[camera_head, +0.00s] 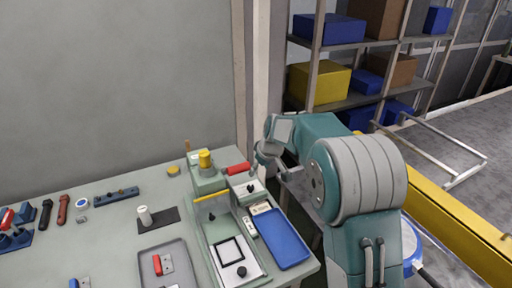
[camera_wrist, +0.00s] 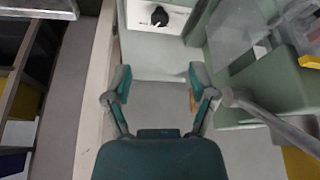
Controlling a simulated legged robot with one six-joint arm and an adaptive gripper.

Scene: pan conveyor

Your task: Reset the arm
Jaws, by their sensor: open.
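My arm, teal and grey, is bent at the right of the head view, beside the right edge of the workbench (camera_head: 120,225). My gripper (camera_wrist: 160,84) shows clearly in the wrist view, its two teal fingers spread wide with nothing between them. In the head view the arm's end is small and partly hidden by the arm itself, so the fingertips are hard to make out there. A white panel with a black knob (camera_wrist: 160,16) lies beyond the fingers in the wrist view, apart from them.
A blue tray (camera_head: 282,238) lies at the bench's right side, left of my arm. A green fixture with a yellow cylinder (camera_head: 205,159) and a red cylinder (camera_head: 238,169) stand at the back. Shelves hold a yellow box (camera_head: 318,84) and other boxes behind my arm.

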